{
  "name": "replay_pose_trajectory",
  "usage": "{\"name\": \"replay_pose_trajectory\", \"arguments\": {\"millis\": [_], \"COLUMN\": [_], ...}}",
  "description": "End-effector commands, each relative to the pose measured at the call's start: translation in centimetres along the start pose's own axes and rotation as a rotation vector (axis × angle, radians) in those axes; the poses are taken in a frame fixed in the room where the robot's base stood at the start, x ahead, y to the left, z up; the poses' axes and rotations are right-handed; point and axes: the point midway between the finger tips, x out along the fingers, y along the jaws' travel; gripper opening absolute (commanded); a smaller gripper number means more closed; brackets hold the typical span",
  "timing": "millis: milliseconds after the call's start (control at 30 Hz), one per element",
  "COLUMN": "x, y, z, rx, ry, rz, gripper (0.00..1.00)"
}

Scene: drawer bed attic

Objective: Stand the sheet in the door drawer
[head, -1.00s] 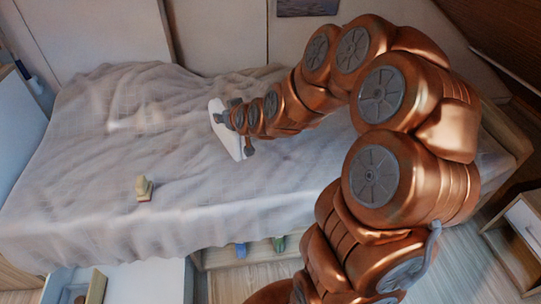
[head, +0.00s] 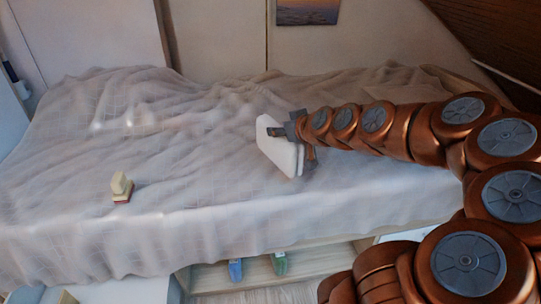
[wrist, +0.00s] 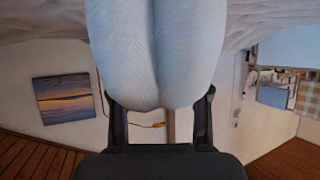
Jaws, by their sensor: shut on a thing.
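The sheet is a white, folded, padded-looking bundle (head: 281,152) held above the bed, tilted, in the head view. It fills the upper middle of the wrist view as a thick fold with a crease (wrist: 155,50). My gripper (head: 302,140) is shut on the sheet's right side; both dark fingers (wrist: 160,105) flank its rounded end in the wrist view. Below the bed's front edge, the pale top of an open drawer (head: 130,291) shows at the lower left, mostly cut off by the frame. I cannot tell whether it is the door drawer.
The bed (head: 190,190) has a rumpled grey-beige cover. A small cream and brown block-like object (head: 121,187) sits on it at left. An open shelf under the bed holds a blue item (head: 235,270) and a green item (head: 280,263). A picture (head: 308,11) hangs on the back wall.

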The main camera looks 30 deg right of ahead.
Motion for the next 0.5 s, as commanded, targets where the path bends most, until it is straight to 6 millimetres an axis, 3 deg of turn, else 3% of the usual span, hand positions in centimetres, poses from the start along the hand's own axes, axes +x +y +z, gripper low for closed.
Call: {"name": "replay_pose_trajectory", "arguments": {"millis": [200, 500], "x": [0.5, 4.3], "y": [0.8, 2.2], "z": [0.2, -1.2], "rx": [-0.002, -0.002], "ry": [0.001, -0.003], "rz": [-0.001, -0.004], "gripper": [0.00, 0.00]}}
